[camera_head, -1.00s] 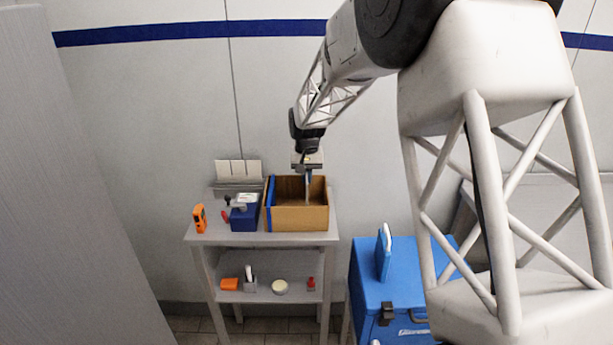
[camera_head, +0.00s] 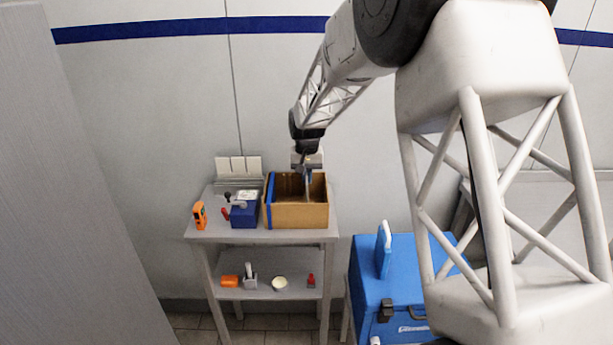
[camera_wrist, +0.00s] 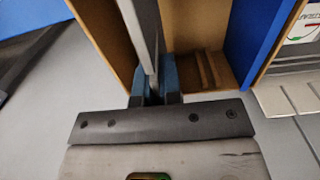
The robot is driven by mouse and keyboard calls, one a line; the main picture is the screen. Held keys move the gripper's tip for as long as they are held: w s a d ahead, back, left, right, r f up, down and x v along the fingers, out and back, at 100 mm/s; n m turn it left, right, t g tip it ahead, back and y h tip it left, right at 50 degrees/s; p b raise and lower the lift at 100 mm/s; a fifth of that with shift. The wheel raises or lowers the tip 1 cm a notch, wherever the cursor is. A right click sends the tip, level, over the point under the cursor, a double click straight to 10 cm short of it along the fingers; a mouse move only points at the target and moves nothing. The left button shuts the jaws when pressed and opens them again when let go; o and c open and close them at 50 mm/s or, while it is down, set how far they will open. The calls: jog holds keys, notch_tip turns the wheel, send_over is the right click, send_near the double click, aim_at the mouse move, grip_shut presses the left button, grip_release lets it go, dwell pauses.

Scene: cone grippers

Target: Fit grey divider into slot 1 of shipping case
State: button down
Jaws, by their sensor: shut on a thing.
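The shipping case (camera_head: 297,216) is an open-topped brown box on the upper shelf of a small stand. It also shows in the wrist view (camera_wrist: 106,36). The grey divider (camera_wrist: 148,28) is a thin upright plate, seen edge-on and reaching down between the case walls. In the head view the divider (camera_head: 308,187) is at the right part of the case. My gripper (camera_wrist: 154,84) is shut on the divider's edge, over the case; it also shows in the head view (camera_head: 307,171). Whether the divider sits in a slot, and the slot's number, I cannot tell.
A blue panel (camera_head: 269,201) stands at the case's left side. Left of the case are a dark blue box (camera_head: 244,216) and an orange device (camera_head: 199,215). Pale cards (camera_head: 238,168) stand behind. A blue cooler (camera_head: 400,290) stands at the right.

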jog(key=shift+f, duration=1.45)
dwell(1.3)
jog(key=c, duration=1.2)
grip_release()
jog(key=shift+r, duration=3.9)
